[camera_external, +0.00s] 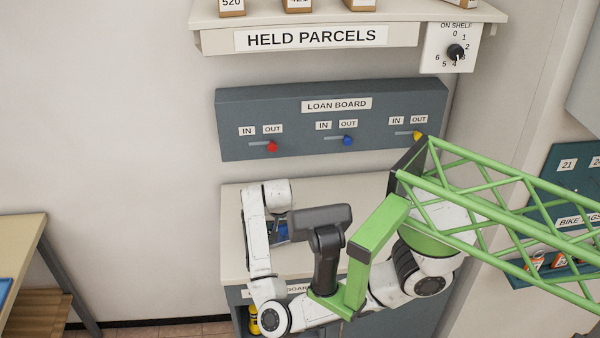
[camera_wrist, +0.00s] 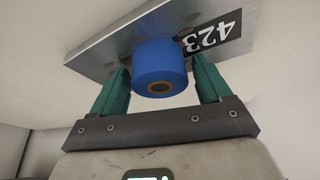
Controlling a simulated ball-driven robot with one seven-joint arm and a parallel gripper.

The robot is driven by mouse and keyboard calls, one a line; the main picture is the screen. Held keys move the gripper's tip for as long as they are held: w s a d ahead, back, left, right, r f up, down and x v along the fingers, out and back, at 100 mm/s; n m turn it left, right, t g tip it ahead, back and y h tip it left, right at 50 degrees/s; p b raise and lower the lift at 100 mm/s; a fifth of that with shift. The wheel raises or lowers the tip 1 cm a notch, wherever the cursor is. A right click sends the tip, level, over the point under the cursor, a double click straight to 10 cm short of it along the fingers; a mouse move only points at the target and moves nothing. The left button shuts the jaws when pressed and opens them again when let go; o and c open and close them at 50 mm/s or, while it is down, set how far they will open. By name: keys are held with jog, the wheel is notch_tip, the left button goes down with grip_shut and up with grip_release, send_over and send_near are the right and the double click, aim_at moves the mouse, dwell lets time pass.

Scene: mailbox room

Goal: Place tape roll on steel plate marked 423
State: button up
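The tape roll (camera_wrist: 160,65) is a short blue cylinder with a brown-ringed core, in the middle of the wrist view. It sits between the two green fingers of my gripper (camera_wrist: 160,82), one finger close on each side. I cannot tell whether the fingertips press on it. The steel plate marked 423 (camera_wrist: 105,48) lies directly behind the roll, its label upside down in the wrist view. The roll overlaps the plate, and whether they touch is unclear. In the external view my arm mostly hides this spot; some blue (camera_external: 280,231) shows beside it.
The white counter top (camera_external: 234,220) holds the work area. The loan board (camera_external: 290,135) with red, blue and yellow knobs stands behind it. The held parcels shelf (camera_external: 310,38) overhangs above. A wooden table (camera_external: 20,232) is at left. The bike tags board (camera_external: 572,220) is at right.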

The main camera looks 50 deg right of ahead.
jog(key=shift+o, duration=0.5)
jog(key=shift+r, duration=0.1)
jog(key=shift+r, duration=0.25)
jog(key=v, duration=1.1)
jog(key=shift+r, duration=0.3)
